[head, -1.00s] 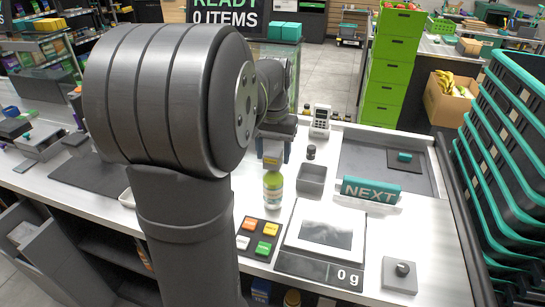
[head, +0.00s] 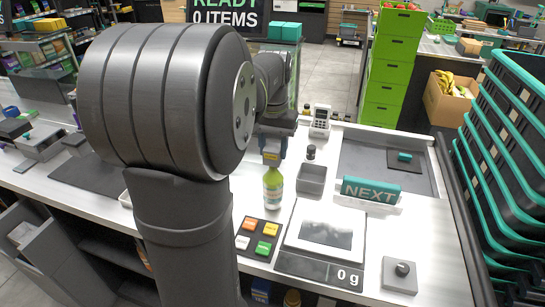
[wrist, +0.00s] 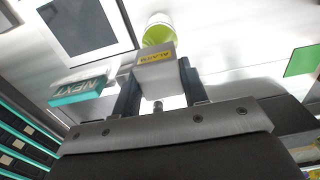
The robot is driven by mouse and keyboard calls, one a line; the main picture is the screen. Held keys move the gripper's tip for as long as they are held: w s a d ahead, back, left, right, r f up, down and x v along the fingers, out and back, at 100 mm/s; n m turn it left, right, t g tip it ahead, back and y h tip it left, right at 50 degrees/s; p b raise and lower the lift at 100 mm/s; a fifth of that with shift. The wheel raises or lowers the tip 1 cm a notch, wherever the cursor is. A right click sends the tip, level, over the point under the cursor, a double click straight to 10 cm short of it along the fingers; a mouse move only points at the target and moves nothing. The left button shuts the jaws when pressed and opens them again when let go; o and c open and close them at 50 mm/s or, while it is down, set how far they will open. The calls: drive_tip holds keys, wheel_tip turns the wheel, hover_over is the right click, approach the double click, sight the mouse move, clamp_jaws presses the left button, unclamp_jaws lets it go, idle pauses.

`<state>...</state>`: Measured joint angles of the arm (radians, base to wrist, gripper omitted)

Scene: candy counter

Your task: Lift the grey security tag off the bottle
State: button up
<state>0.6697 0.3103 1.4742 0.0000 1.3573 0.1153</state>
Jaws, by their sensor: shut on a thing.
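A green bottle (head: 273,190) with a pale label stands upright on the counter in the head view. My gripper (head: 271,150) is above it, shut on the grey security tag (wrist: 159,78), which has a yellow alarm label. The tag sits between the two fingers in the wrist view. There, part of the green bottle (wrist: 158,31) shows just beyond the tag. In the head view the tag is directly over the bottle's top. I cannot tell whether it still surrounds the neck or is clear of it.
A grey open bin (head: 312,178) and a small dark-capped bottle (head: 311,152) stand to the right. The NEXT sign (head: 371,190), scale (head: 327,230) and coloured button pad (head: 258,238) are nearby. A card terminal (head: 320,121) stands behind.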

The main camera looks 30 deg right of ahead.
drive_tip(key=shift+r, duration=2.15)
drive_tip(key=shift+r, duration=0.15)
